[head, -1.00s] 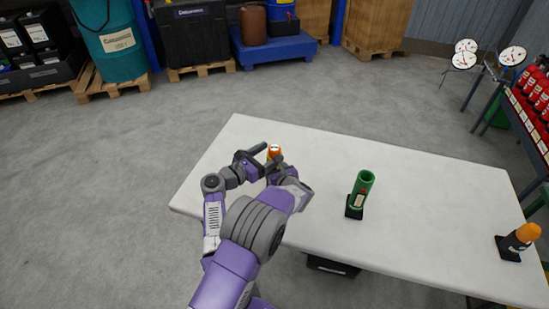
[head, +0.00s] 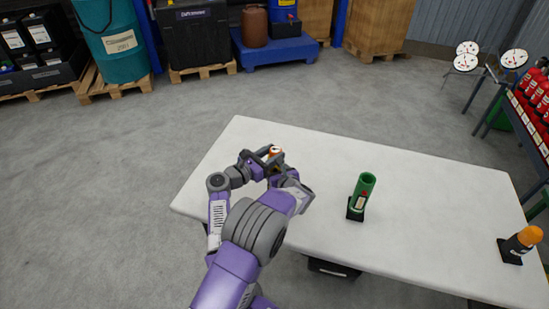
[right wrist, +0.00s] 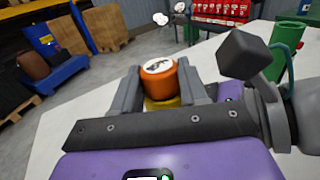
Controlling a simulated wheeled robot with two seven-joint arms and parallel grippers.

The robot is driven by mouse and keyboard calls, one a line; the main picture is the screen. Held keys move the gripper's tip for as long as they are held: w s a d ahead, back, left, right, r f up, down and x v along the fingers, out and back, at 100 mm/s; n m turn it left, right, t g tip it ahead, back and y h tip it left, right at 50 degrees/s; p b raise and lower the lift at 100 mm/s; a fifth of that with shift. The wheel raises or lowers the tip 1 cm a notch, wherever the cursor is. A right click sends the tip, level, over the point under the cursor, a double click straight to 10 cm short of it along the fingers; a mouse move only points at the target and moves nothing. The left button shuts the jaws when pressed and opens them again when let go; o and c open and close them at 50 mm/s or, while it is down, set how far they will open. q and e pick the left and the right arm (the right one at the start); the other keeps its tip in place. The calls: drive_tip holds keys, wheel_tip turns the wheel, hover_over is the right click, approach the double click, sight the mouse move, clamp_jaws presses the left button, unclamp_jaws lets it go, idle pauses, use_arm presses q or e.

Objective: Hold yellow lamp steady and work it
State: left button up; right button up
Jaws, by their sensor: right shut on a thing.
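The yellow lamp (right wrist: 165,103) stands at the left part of the table, with an orange cap and a white top bearing a dark mark; in the head view only its upper part (head: 276,151) shows. My right gripper (right wrist: 163,72) is shut on its body, one finger on each side, below the cap. It also shows in the head view (head: 280,170). My left gripper (head: 261,156) is close beside the lamp's top, on its left in the head view; its dark finger (right wrist: 245,55) shows in the right wrist view. Whether it touches the lamp or is open is unclear.
A green tube (head: 363,188) on a black base stands mid-table. An orange-topped black lamp (head: 522,241) stands at the right end. The white table (head: 430,190) is clear between them. Gauges (head: 467,57) and red bottles (head: 540,95) are beyond the right edge.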

wheel_tip(320, 180, up, 10)
drive_tip(key=shift+r, duration=0.1)
use_arm(q)
drive_tip(key=o, duration=1.6)
drive_tip(key=shift+c, duration=0.2)
